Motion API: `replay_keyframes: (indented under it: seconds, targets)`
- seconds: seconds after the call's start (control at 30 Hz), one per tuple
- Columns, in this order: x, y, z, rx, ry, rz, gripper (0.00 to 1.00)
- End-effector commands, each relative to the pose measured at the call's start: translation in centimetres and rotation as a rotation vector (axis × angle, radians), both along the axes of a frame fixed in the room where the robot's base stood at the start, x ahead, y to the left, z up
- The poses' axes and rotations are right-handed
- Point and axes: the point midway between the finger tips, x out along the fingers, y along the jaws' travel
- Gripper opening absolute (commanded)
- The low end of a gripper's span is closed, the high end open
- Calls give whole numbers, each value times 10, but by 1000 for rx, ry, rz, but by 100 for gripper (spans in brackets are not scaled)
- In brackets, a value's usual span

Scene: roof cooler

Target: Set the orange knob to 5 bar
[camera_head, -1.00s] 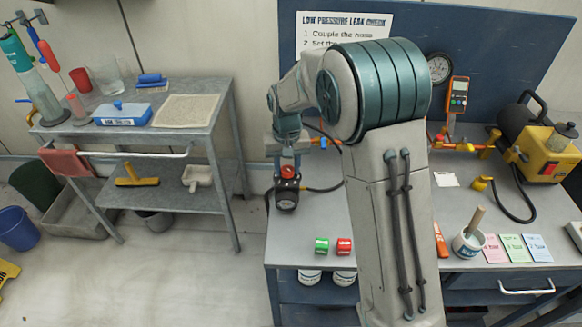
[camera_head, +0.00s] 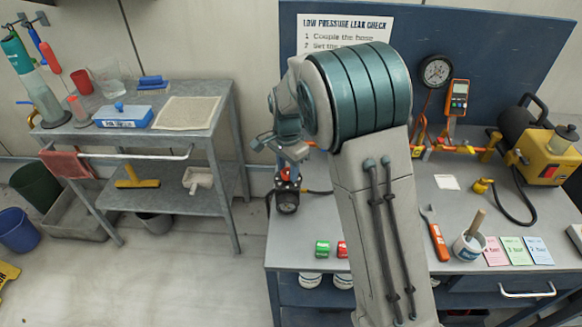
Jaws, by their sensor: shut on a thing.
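The orange knob (camera_head: 285,174) sits on top of the regulator at the left end of the workbench, and only a little of it shows. My gripper (camera_head: 287,168) comes down over it from above, shut on the knob; my wrist hides much of the fingers. The regulator's round black gauge (camera_head: 287,202) faces the camera below the knob. Its needle and numbers are too small to read.
My arm crosses the middle of the workbench (camera_head: 390,250). Green (camera_head: 322,248) and red (camera_head: 342,249) fittings lie near the front edge. A grey cart (camera_head: 190,125) stands left.

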Motion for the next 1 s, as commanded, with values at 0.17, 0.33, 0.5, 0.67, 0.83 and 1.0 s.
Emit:
replay_keyframes:
  seconds: [0.17,0.33,0.5,0.67,0.83,1.0]
  targets:
    - [1,0,1,-1,-1,-166,13]
    - [0,-1,1,-2,0,-326,13]
    - [0,-1,2,-2,-2,-475,13]
    - [0,-1,1,-2,-2,-592,13]
    - [0,-1,1,-3,0,-682,13]
    - [0,-2,0,-3,0,-739,13]
